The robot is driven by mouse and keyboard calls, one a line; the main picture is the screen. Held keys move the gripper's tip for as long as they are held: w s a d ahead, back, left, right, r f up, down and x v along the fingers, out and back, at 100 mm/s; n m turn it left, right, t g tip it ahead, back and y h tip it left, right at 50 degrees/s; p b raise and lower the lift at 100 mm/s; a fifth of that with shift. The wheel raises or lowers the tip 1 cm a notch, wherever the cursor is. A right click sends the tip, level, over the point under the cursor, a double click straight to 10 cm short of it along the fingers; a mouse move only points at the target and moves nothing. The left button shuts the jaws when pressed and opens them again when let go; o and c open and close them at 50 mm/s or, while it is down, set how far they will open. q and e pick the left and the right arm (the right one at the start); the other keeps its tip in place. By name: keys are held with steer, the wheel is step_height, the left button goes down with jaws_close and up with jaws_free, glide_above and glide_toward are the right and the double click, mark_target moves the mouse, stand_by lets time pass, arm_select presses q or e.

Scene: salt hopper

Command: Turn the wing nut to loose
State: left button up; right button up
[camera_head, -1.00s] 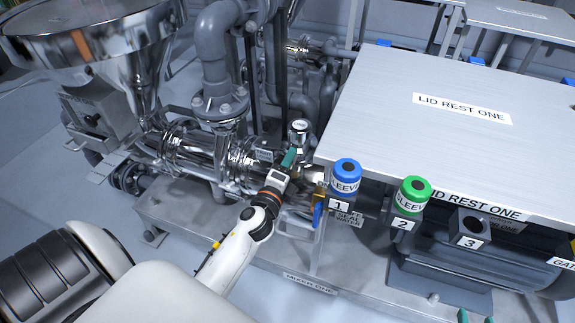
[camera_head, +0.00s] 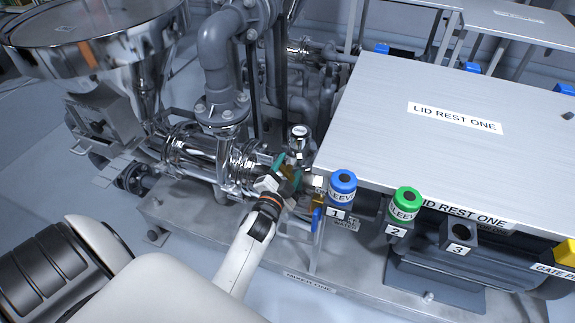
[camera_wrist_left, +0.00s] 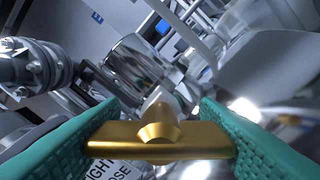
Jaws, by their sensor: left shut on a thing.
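The wing nut is brass coloured, and it fills the lower middle of the left wrist view (camera_wrist_left: 190,147). Its wings span between the two green textured pads of my left gripper (camera_wrist_left: 160,140), which is shut on it. A label partly hidden behind the nut shows letters ending "IGHT" and "OSE". In the head view, my left gripper (camera_head: 283,175) is at the shiny pipework left of the grey table, with the wing nut mostly hidden by the fingers. My right gripper is not in view.
The LID REST ONE table (camera_head: 440,160) stands close to the right of the gripper. A blue sleeve (camera_head: 342,190) and a green sleeve (camera_head: 404,205) sit along its front edge. A steel hopper (camera_head: 110,60) and grey pipe (camera_head: 218,65) stand to the left.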

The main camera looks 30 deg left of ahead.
arm_select(q)
steer(key=shift+n+p, duration=0.3)
steer(key=shift+n, duration=0.7)
steer(key=n+p, duration=0.2)
steer(key=n, duration=0.1)
steer(key=shift+f+p, duration=0.1)
steer(key=shift+p, duration=0.2)
steer(key=shift+n, duration=0.5)
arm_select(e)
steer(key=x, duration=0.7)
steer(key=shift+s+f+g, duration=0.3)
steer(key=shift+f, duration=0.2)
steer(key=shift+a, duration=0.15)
arm_select(q)
steer(key=o, duration=1)
